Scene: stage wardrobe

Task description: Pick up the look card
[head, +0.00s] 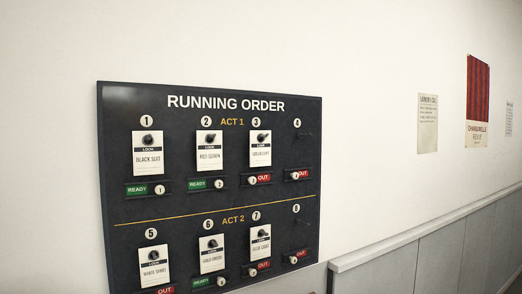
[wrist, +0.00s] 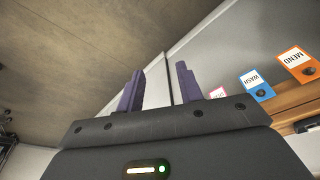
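Several white look cards hang on pegs on the dark running order board (head: 175,215) in the head view. In the top row are the black suit card (head: 148,165), the red gown card (head: 209,157) and a third card (head: 261,154). In the lower row are the white shirt card (head: 155,271) and two more, beside numbers 6 (head: 212,254) and 7 (head: 261,246). Pegs 4 and 8 hold no card.
Ready and out sliders sit under the pegs. Posters (head: 477,100) hang on the white wall, above a grey panelled ledge (head: 420,243) at right. In the wrist view, orange MEND (wrist: 298,60) and blue WASH (wrist: 256,84) tags stand by a wooden edge.

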